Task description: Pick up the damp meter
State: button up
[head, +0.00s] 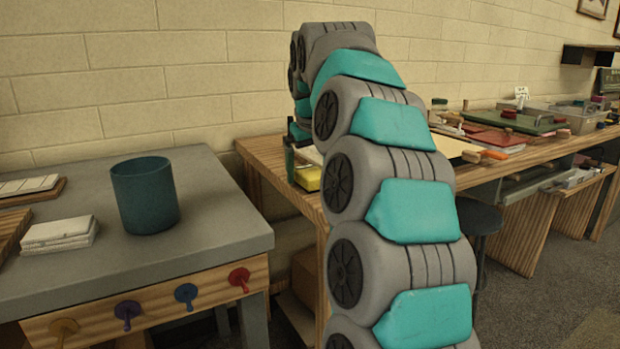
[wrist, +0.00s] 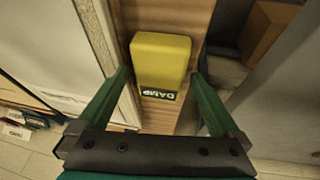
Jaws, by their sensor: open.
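The damp meter is a yellow block with a dark label reading "DAMP". In the wrist view the damp meter (wrist: 160,62) lies on a narrow wooden surface at the upper middle. In the head view the damp meter (head: 308,179) shows in part at the left end of the wooden bench, beside my arm. My gripper (wrist: 158,76) is open, its two green fingers spread to the left and right of the meter's lower part. I see a gap on each side, and nothing is held. In the head view my arm hides much of the gripper.
A grey table (head: 235,238) at left holds a teal cup (head: 145,196) and folded white cloths (head: 60,233). Colored knobs line its front. The wooden bench (head: 262,152) runs right, with trays and tools farther along. A cardboard box (wrist: 268,30) sits lower at the wrist view's upper right.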

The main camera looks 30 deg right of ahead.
aim_at(309, 168)
jog(key=shift+f, duration=0.3)
dwell(0.4)
jog(key=c, duration=1.4)
jog(key=shift+r, duration=0.1)
jog(key=shift+r, duration=0.15)
grip_shut()
jog(key=shift+r, duration=1.85)
jog(key=s+d+r+b, duration=0.1)
jog(key=s+d+b, duration=0.1)
jog(key=s, duration=1.4)
jog(key=shift+r, duration=0.2)
